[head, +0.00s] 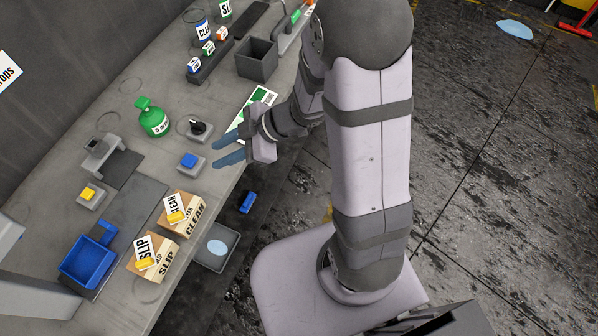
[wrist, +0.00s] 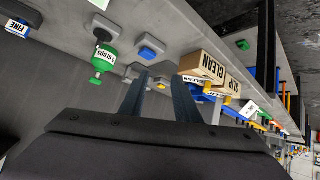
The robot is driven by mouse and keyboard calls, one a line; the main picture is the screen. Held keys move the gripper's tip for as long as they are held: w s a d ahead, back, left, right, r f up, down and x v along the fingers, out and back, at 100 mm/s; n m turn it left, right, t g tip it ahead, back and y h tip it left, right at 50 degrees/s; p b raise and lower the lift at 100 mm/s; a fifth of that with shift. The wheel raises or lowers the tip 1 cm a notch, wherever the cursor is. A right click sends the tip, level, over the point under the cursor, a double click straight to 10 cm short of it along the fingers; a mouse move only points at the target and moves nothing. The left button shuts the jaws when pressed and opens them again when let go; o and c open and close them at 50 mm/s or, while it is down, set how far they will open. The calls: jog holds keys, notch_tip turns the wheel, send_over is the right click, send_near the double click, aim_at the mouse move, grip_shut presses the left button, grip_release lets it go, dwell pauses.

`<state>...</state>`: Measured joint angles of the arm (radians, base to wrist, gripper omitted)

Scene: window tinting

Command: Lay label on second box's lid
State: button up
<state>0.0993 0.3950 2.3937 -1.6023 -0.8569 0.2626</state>
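Two cardboard boxes stand at the front edge of the bench. The CLEAN box (head: 188,226) has a white CLEAN label (head: 171,203) at its top, with a small yellow piece (head: 177,217) beside it. The SLIP box (head: 160,268) has a white SLIP label (head: 142,247) and another yellow piece (head: 146,263). Whether either label lies flat on its lid is unclear. My gripper (head: 222,150) is open and empty, above the bench edge and beyond the boxes. In the wrist view its fingers (wrist: 160,98) are apart, with the CLEAN box (wrist: 207,68) to their right.
A black-knob box (head: 198,129), green bottle (head: 153,119), yellow button box (head: 90,195) and blue tray (head: 87,262) stand around. A green-and-white sheet (head: 262,96) lies near my wrist. A dark bin (head: 257,62) stands farther back.

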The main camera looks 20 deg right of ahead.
jog(key=w+d+m+t+h, duration=0.3)
jog(key=w+d+m+h, duration=0.1)
jog(key=w+d, duration=0.25)
jog(key=s+d+r+m+h, duration=0.1)
jog(key=s+d+m+h, duration=0.15)
jog(key=d, duration=0.35)
jog(key=s+d+m+h, duration=0.1)
jog(key=d+m+h, duration=0.2)
jog(key=d+h, duration=0.15)
jog(key=s+a+m+g+y, duration=0.1)
jog(key=s+m+g, duration=0.5)
jog(key=s, duration=1)
jog(key=shift+s+a+g, duration=0.2)
jog(key=shift+g, duration=0.1)
